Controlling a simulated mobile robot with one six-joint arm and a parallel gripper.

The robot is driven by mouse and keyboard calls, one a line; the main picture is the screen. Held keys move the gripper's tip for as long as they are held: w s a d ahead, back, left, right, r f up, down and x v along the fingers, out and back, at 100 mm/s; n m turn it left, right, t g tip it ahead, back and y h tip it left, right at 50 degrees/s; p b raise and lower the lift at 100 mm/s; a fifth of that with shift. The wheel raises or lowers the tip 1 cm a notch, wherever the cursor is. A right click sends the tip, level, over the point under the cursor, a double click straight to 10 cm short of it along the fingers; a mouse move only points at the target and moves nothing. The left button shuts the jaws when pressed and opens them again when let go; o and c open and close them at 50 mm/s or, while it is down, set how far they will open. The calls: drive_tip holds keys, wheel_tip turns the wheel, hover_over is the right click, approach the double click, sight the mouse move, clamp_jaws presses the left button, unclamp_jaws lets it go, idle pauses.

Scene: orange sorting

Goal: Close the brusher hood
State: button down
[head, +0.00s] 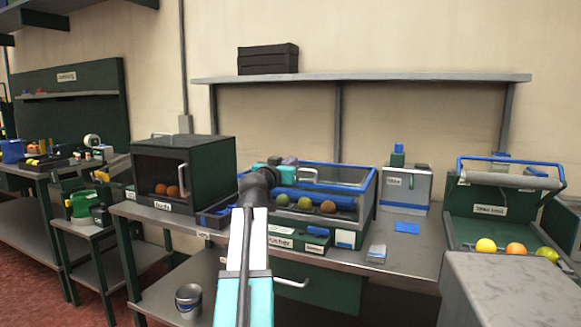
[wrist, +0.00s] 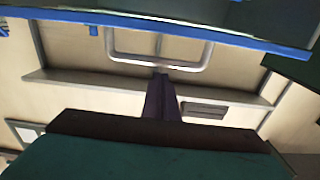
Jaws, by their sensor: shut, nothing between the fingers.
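The brusher in the middle of the bench has a clear hood (head: 368,190) with a blue frame. A silver handle (head: 310,176) is on the hood. Behind the clear panels lie blue rollers with several round fruits. I cannot tell whether the hood is fully down. My gripper (head: 283,162) is at the hood's upper left, close to the handle, shut and empty. In the wrist view, which looks upside down, the handle (wrist: 160,66) and the hood's blue edge (wrist: 170,30) lie beyond my dark gripper fingers (wrist: 161,98). Contact with the handle cannot be made out.
A dark cabinet (head: 205,160) with oranges stands left of the brusher. A grey box (head: 405,188) stands to its right. A green unit (head: 490,210) with a blue bar is farther right. A wall shelf (head: 400,78) runs above. A grey block (head: 505,290) fills the front right.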

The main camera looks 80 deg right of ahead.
drive_tip(key=w+a+r, duration=0.1)
drive_tip(key=a, duration=0.8)
drive_tip(key=shift+w+a+r+p, duration=0.2)
drive_tip(key=shift+a+p, duration=0.1)
drive_tip(key=shift+p, duration=0.15)
idle(0.6)
